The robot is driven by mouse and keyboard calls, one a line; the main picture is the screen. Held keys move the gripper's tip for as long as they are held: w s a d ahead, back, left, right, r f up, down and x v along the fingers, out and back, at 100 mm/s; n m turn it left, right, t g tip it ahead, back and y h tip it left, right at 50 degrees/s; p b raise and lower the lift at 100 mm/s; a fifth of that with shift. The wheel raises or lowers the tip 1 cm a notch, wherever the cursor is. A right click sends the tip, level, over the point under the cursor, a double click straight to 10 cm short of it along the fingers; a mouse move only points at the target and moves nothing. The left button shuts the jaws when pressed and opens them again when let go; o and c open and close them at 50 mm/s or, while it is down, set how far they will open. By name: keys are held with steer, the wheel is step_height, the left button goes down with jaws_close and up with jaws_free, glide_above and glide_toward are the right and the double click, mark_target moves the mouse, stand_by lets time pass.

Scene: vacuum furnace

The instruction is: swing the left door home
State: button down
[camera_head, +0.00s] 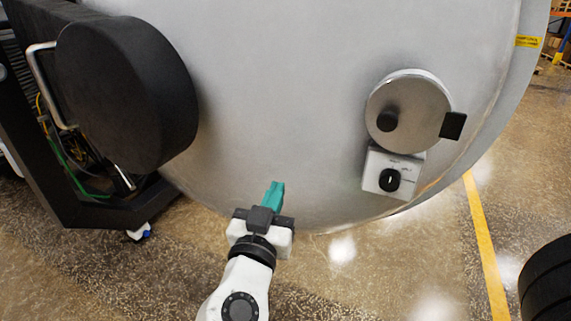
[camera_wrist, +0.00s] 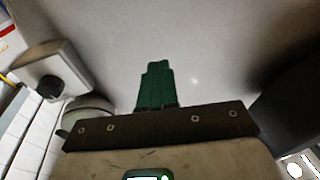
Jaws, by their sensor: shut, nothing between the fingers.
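A large rounded grey door (camera_head: 290,100) fills most of the head view and also the upper part of the wrist view (camera_wrist: 215,50). I take it for the left door; its hinge line and frame are not clear. My gripper (camera_head: 276,187) is shut and empty, its green fingers together, in front of the door's lower edge. In the wrist view the fingers (camera_wrist: 157,68) point at the grey surface. I cannot tell whether they touch it.
A thick black cylinder (camera_head: 130,95) juts out at left, beside a dark wheeled frame (camera_head: 75,210). A round metal disc (camera_head: 408,105) and a white box with a black knob (camera_head: 390,172) sit at right. A black round object (camera_head: 548,285) stands lower right. Speckled floor (camera_head: 390,270) is clear below.

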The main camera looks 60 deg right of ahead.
mark_target(289, 158)
steer(key=p+x, duration=0.1)
steer(key=x, duration=0.5)
steer(key=shift+w+d+r+p, duration=0.1)
steer(key=shift+d+p, duration=0.25)
steer(key=shift+w+d, duration=0.1)
steer(key=shift+d, duration=0.35)
steer(key=shift+d, duration=0.1)
